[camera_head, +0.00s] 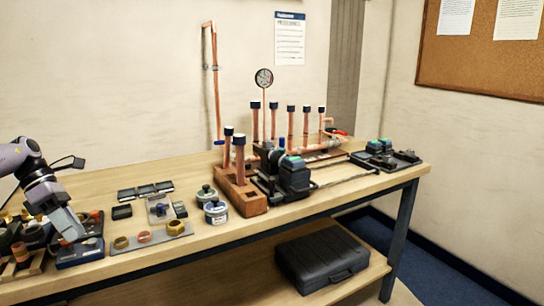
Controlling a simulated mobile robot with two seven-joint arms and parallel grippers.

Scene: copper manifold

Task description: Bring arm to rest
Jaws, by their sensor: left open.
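My left arm comes in from the left edge, and its gripper (70,236) hangs low over the left end of the workbench, pointing down. It is open. It is just above or beside a dark blue tray (80,253); I cannot tell whether it touches it. No object shows between its fingers. My right gripper is out of view.
Fittings stand on a grey strip (150,238) right of the gripper. Small tins (216,211), a wooden block (240,192) with capped copper pipes, and a dark machine (291,175) stand further right. A black case (321,258) lies on the lower shelf. The bench's front edge is clear.

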